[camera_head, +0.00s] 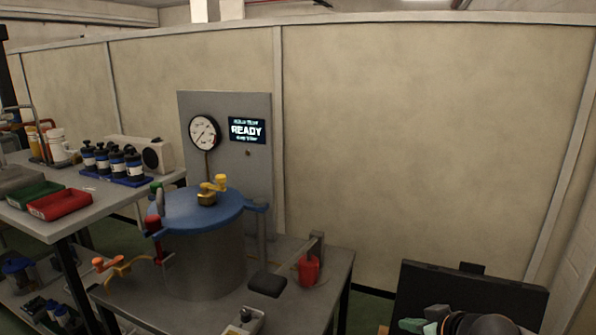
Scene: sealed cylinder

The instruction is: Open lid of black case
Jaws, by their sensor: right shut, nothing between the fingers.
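The black case (472,288) is at the bottom right, cut off by the lower edge of the picture. A broad dark panel with a raised rim shows, with a small black block at the middle of its top edge. The panel looks upright, like a raised lid, but I cannot tell its angle for sure. My right gripper (424,322) is low in front of the panel, shut and empty, its fingers towards the left. I cannot tell whether it touches the case. The case's lower part is hidden or out of frame. My left gripper is not in view.
A metal table (330,278) left of the case bears a large cylinder with a blue lid (200,208) and a red item (308,268). A gauge panel (225,110) reading READY stands behind. A bench with trays and bottles is at far left. A beige wall closes the back.

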